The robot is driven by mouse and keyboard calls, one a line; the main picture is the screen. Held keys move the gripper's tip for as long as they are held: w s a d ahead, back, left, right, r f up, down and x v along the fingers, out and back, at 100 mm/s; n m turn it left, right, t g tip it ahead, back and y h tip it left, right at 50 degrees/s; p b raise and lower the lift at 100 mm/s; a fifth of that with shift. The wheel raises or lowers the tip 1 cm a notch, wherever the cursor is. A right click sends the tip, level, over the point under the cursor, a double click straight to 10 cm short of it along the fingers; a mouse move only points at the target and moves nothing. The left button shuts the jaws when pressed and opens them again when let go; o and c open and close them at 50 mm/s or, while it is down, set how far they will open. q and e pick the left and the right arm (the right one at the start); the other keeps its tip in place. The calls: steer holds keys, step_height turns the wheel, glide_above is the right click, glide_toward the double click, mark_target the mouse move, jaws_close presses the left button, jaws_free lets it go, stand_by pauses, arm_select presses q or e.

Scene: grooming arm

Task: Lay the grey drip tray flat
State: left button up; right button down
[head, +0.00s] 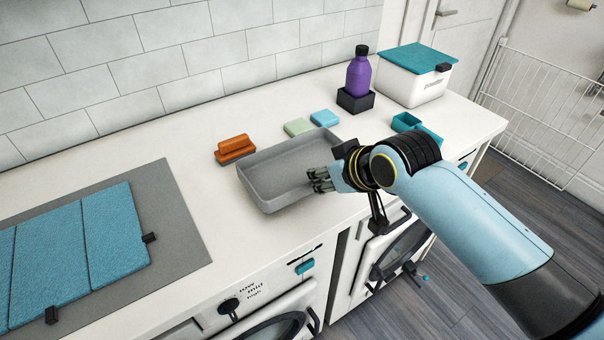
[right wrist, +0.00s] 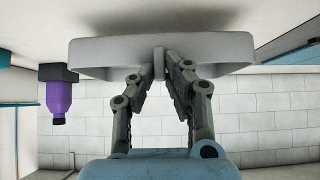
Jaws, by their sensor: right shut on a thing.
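The grey drip tray (head: 283,167) is at the front edge of the white counter, open side up, near the middle of the head view. My left gripper is out of view.
Orange blocks (head: 235,147), a green block (head: 298,127) and a blue block (head: 325,118) lie behind the tray. A purple bottle (head: 358,76) stands in a black holder. A white powder box (head: 414,80) is at back right. A blue folded mat (head: 75,255) lies left.

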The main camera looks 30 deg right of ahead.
steer(key=shift+r+p, duration=0.8)
steer(key=shift+r, duration=0.05)
